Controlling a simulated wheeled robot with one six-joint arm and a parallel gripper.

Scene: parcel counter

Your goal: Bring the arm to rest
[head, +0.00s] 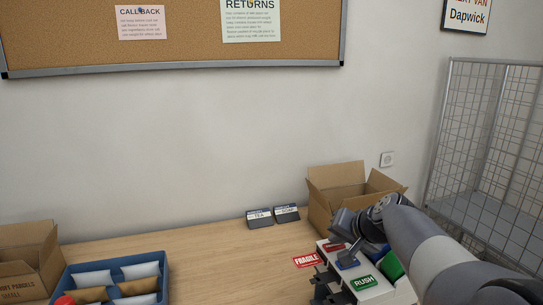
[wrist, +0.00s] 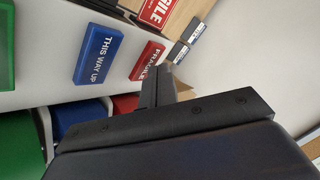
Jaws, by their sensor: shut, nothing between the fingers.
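My gripper (head: 345,228) hangs in the head view at the end of my arm, which reaches in from the lower right. It is over the far end of a white sorting unit (head: 392,296), with no visible load. In the wrist view my gripper's dark fingers (wrist: 160,85) are together with nothing between them. Whether the fingers touch the unit cannot be told.
An open cardboard box (head: 319,207) stands behind my gripper. Two dark tags (head: 259,219) and a red FRAGILE card (head: 306,261) lie on the wooden counter (head: 215,270). A blue tray (head: 118,262) of packets is at left, a wire cage (head: 485,135) at right. The middle counter is clear.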

